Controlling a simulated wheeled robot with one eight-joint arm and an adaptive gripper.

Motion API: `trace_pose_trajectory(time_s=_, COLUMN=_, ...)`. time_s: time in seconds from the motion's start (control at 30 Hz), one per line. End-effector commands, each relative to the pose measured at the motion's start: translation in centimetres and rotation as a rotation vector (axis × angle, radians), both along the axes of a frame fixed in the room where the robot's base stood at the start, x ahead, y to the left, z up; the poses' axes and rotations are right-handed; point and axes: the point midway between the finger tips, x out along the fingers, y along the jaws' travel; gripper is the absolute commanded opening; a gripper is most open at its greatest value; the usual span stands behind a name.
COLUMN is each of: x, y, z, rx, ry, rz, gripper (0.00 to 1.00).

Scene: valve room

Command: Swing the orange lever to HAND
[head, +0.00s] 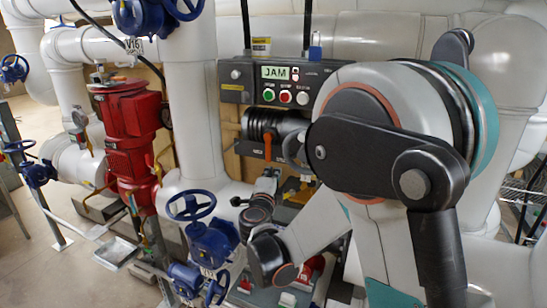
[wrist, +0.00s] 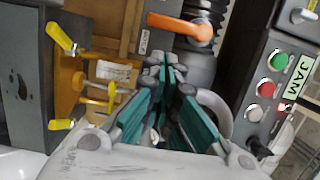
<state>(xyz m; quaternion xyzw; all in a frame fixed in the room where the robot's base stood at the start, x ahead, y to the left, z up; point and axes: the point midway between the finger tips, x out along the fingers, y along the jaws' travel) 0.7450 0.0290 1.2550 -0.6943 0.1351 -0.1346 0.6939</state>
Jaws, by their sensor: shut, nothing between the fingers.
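The orange lever (wrist: 182,27) is on a dark ribbed cylinder in the wrist view, its free end pointing left. In the head view the lever (head: 267,147) is a thin orange piece hanging down from the dark cylinder (head: 272,124), below the control panel. My gripper (wrist: 167,72) has its teal-padded fingers together and empty. Its tips are apart from the lever, just below it in the wrist picture. In the head view my gripper (head: 268,180) is small, a little below the lever. I cannot read a HAND mark.
A panel (head: 270,82) with a display reading JAM and green, red and pale buttons is above the cylinder. Yellow handles (wrist: 62,40) are to the left in the wrist view. White pipes, a red pump (head: 130,130) and blue valve wheels (head: 192,206) crowd the left.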

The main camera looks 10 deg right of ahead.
Motion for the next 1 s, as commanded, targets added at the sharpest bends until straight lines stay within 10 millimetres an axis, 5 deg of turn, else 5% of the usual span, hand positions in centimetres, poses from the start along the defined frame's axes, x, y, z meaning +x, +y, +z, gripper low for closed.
trace_pose_trajectory(time_s=0.43, x=0.7, y=-0.3, z=0.0, rx=0.0, ry=0.0, rz=-0.001, gripper=0.0)
trace_pose_trajectory(time_s=1.0, x=8.5, y=-3.5, z=0.0, rx=0.0, ry=0.0, rz=-0.001, gripper=0.0)
